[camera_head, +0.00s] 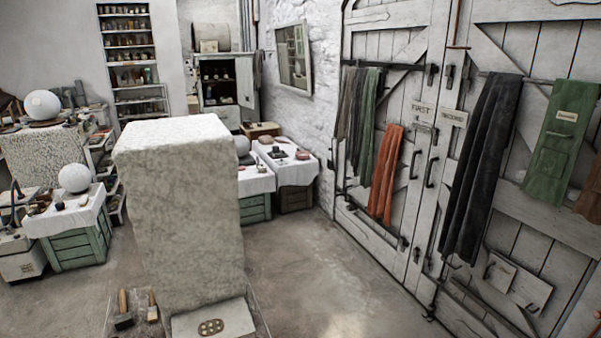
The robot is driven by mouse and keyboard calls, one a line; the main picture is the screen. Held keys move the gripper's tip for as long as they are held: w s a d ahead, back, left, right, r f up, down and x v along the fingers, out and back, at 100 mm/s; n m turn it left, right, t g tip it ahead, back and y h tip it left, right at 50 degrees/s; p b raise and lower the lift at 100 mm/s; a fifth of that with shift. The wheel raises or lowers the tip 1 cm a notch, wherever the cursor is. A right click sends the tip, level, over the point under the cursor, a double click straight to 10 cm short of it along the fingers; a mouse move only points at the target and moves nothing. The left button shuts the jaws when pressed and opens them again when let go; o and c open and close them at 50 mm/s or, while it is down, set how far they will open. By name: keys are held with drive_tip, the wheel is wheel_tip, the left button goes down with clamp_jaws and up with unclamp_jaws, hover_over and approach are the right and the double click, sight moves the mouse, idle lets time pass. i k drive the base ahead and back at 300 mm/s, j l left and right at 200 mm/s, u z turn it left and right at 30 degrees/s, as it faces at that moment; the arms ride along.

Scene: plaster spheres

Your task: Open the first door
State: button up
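Two tall, whitish plank doors fill the right side of the head view. The left one is the first door (408,205), with a small sign (422,110) that seems to read FIRST. A dark upright handle (413,165) is on it near the meeting edge. The second door (535,215) stands to its right, with its own sign (454,118) and a similar handle (430,171). Both doors look closed. Grey, green and orange cloths hang on the first door, left of its handle. My gripper is not in view.
A large rough stone block (185,215) stands left of centre, with tools at its foot. White-covered tables (290,168) stand behind it. The floor (320,275) between block and doors is clear.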

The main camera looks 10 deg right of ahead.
sight(385, 162)
drive_tip(key=i+l, duration=0.3)
drive_tip(key=i+l+u, duration=0.1)
drive_tip(key=i+l, duration=0.2)
drive_tip(key=l, duration=0.2)
drive_tip(key=i+l, duration=0.6)
drive_tip(key=l, duration=0.2)
drive_tip(key=i+l+u, duration=0.1)
drive_tip(key=i+l, duration=0.45)
drive_tip(key=l, duration=0.3)
drive_tip(key=i+l, duration=0.3)
drive_tip(key=i, duration=0.25)
drive_tip(key=i+l+u, duration=0.1)
drive_tip(key=i+l, duration=0.2)
drive_tip(key=i, duration=0.2)
drive_tip(key=i+l, duration=0.35)
drive_tip(key=i, duration=0.2)
drive_tip(key=j+u, duration=0.05)
